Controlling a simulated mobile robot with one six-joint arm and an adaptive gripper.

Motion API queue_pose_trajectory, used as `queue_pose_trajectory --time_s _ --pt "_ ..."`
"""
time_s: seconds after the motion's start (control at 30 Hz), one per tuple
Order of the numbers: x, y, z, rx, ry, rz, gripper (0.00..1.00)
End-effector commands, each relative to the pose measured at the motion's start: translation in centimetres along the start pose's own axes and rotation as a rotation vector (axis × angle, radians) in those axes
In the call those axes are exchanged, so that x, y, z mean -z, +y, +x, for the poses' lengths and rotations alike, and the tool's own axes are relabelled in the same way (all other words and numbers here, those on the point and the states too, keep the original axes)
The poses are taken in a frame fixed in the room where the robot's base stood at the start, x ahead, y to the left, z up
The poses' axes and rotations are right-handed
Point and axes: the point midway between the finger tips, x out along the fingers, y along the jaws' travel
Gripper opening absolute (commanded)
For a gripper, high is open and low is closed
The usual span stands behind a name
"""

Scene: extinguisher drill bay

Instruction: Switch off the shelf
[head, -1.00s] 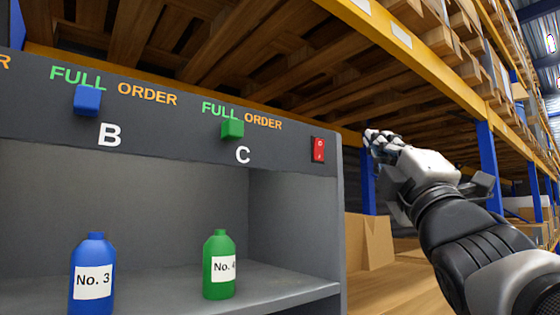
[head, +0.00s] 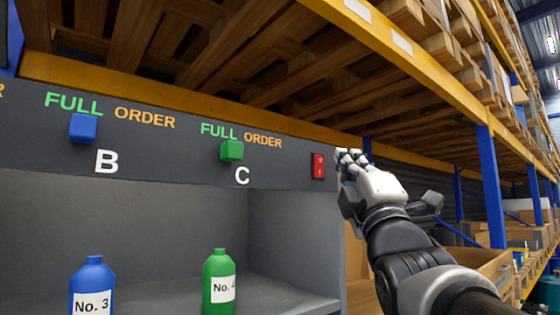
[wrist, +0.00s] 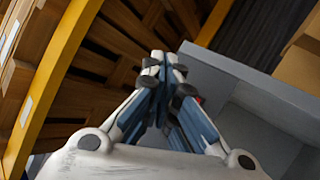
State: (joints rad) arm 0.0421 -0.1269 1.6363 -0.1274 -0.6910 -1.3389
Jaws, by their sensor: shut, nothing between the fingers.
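The grey shelf unit (head: 205,165) fills the left of the head view. A red rocker switch (head: 318,166) sits at the right end of its upper panel. My gripper (head: 345,156) is shut and empty, just right of the switch and apparently close to it; whether it touches cannot be told. In the wrist view, my gripper's fingers (wrist: 163,62) are together beside the grey shelf (wrist: 235,75). They hide most of the switch there; only a bit of red shows behind them.
The panel also carries a blue slider knob (head: 83,128) at B and a green knob (head: 231,150) at C, both under FULL. A blue bottle (head: 92,285) and a green bottle (head: 219,280) stand inside. A yellow rack beam (head: 400,75) runs overhead.

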Motion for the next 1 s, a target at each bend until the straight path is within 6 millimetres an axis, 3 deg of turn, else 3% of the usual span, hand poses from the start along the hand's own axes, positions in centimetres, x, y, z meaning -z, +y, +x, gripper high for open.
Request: queue_pose_trajectory --time_s 0.3,1.0 --pt "1.0 -1.2 1.4 0.001 0.000 0.001 0.00" --pt "1.1 -1.2 1.4 0.001 0.000 0.000 0.00"
